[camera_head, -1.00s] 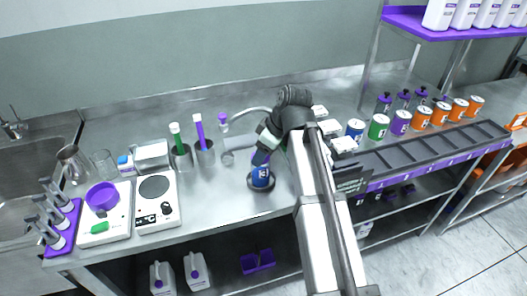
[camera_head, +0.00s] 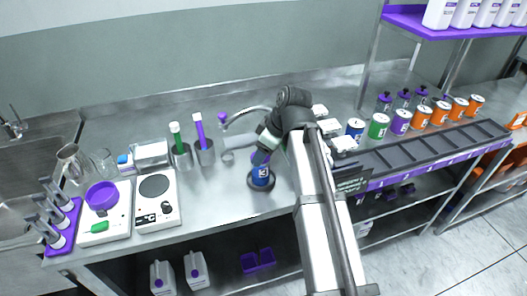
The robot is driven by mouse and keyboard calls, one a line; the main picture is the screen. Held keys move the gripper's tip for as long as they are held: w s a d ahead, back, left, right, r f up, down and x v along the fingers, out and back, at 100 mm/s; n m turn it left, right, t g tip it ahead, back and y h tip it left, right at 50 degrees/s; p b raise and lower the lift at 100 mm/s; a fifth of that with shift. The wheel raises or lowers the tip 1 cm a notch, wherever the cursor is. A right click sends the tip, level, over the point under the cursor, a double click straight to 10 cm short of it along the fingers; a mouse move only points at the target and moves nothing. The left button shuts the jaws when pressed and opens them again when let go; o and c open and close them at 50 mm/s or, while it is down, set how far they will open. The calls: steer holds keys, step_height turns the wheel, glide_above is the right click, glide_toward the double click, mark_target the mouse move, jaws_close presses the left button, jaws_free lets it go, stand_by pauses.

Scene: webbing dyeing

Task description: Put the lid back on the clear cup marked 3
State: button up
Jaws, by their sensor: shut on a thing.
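A small cup with blue showing through it and a white mark that looks like a 3 (camera_head: 262,178) stands upright on a dark round base on the steel bench. My gripper (camera_head: 261,160) is directly above this cup, pointing down at its top. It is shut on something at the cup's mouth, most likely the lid. The fingers and arm hide the lid, so I cannot tell whether it touches the rim.
A hotplate (camera_head: 157,198), a scale with a purple bowl (camera_head: 102,197) and two metal cylinders (camera_head: 204,154) are to the left. Several cans, one of them green (camera_head: 378,126), and dark-topped cups (camera_head: 403,98) stand right, behind an empty black tray (camera_head: 425,153).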

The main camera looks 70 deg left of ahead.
steer(key=o, duration=1.4)
steer(key=shift+c, duration=0.2)
steer(key=shift+r, duration=0.1)
steer(key=shift+r, duration=3.4)
jaws_close()
steer(key=shift+f, duration=2.25)
